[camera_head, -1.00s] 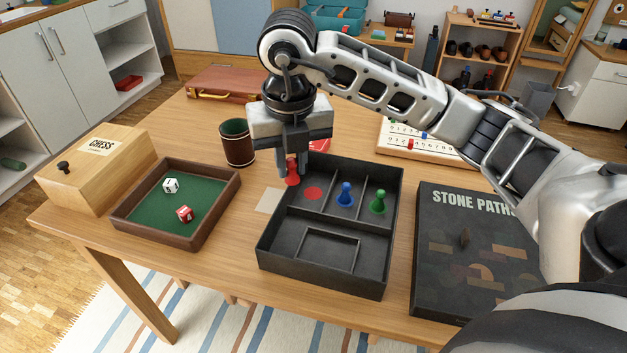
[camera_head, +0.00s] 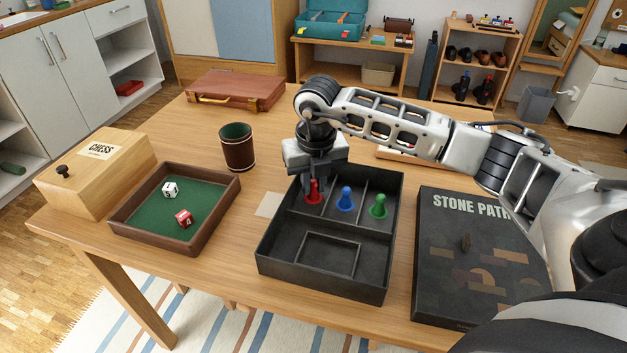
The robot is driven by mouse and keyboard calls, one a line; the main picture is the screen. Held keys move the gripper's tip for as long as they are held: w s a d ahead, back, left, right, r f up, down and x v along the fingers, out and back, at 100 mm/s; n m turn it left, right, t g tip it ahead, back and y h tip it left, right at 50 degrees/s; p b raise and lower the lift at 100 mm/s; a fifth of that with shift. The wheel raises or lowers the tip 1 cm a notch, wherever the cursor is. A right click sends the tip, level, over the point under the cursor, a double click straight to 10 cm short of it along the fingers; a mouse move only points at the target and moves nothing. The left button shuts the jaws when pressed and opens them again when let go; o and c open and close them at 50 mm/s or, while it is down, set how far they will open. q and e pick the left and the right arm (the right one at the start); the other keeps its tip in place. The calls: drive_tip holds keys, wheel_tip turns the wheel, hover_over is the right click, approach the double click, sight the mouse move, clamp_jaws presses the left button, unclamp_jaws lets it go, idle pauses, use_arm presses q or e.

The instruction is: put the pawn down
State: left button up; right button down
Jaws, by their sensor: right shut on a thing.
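A red pawn (camera_head: 313,192) is held in my right gripper (camera_head: 313,186), which points down and is shut on its upper part. The pawn is upright in the left one of the back compartments of the black box tray (camera_head: 282,262). It covers the red disc marking there. I cannot tell whether its base touches the floor of the compartment. A blue pawn (camera_head: 346,198) stands in the middle compartment and a green pawn (camera_head: 379,205) in the right one. My left gripper is not in view.
A green-lined dice tray (camera_head: 145,222) with two dice, a dice cup (camera_head: 237,148) and a wooden chess box (camera_head: 100,180) are to the left. A dark Stone Paths box (camera_head: 450,290) lies to the right. A brown case (camera_head: 235,90) is at the back.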

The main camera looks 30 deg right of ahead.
sight(316, 202)
drive_tip(key=shift+f, duration=0.15)
drive_tip(key=c, duration=1.6)
unclamp_jaws()
drive_tip(key=shift+r, duration=0.35)
drive_tip(key=r, duration=0.4)
drive_tip(key=s+r, duration=0.1)
drive_tip(key=r, duration=0.6)
drive_tip(key=shift+s+a+r+p, duration=0.2)
drive_tip(key=shift+a+r+p, duration=0.05)
drive_tip(key=shift+r+p, duration=0.1)
